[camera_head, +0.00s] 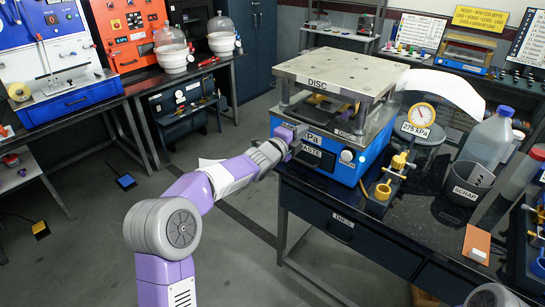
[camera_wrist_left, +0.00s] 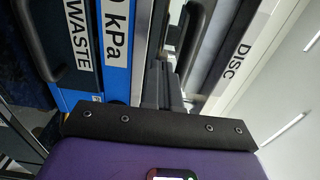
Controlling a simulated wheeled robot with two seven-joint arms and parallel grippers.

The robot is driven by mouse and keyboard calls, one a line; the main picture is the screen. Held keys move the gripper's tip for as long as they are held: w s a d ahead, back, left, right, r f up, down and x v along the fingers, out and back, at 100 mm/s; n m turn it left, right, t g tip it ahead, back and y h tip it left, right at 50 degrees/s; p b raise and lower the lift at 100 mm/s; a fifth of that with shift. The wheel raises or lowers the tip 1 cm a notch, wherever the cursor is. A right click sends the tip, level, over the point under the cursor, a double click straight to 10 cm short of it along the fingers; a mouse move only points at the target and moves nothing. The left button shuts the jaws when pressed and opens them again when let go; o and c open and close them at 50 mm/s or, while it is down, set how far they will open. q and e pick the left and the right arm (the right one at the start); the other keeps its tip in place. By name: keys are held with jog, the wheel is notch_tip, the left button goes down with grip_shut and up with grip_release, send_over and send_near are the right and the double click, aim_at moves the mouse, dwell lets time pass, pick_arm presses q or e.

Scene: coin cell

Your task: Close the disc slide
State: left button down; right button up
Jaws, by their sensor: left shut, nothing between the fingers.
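The press-like machine has a blue base (camera_head: 318,157) with a WASTE drawer and a metal top plate (camera_head: 340,70) whose front edge reads DISC. The DISC label (camera_wrist_left: 238,61) also shows in the left wrist view, with a black bar handle (camera_wrist_left: 204,45) beside it. I cannot tell how far the disc slide is out. Contact is unclear. My right gripper is out of view.
A brass fixture (camera_head: 382,188), a gauge (camera_head: 420,116), a clear jug (camera_head: 487,140) and a SCRAP cup (camera_head: 466,184) stand right of the machine on the dark bench (camera_head: 420,215). The WASTE drawer handle (camera_wrist_left: 33,38) is close to the left gripper.

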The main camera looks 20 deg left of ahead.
pick_arm(q)
jog(key=v, duration=0.9)
jog(key=s+d+f+n+g+y+p, duration=0.1)
jog(key=s+d+f+n+g, duration=0.25)
jog(key=f, duration=0.75)
jog(key=s+f+n+g, duration=0.2)
jog(key=s+f+n, duration=0.3)
jog(key=f, duration=0.5)
jog(key=s+d+f+n+g+y+p, duration=0.15)
jog(key=f+n, duration=0.35)
jog(key=f, duration=0.6)
jog(key=s+d+f+n+g, duration=0.3)
jog(key=s+f, duration=0.4)
jog(key=s, duration=0.6)
jog(key=s+d+f+n+g, duration=0.3)
jog(key=s+f+n+g, duration=0.3)
jog(key=s, duration=0.7)
jog(key=shift+d+f+n+g+h+p, duration=0.25)
jog(key=shift+f+n+h+p, duration=0.2)
jog(key=shift+f+n, duration=0.45)
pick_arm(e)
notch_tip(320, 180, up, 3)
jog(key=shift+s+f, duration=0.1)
pick_arm(q)
jog(key=shift+r, duration=0.15)
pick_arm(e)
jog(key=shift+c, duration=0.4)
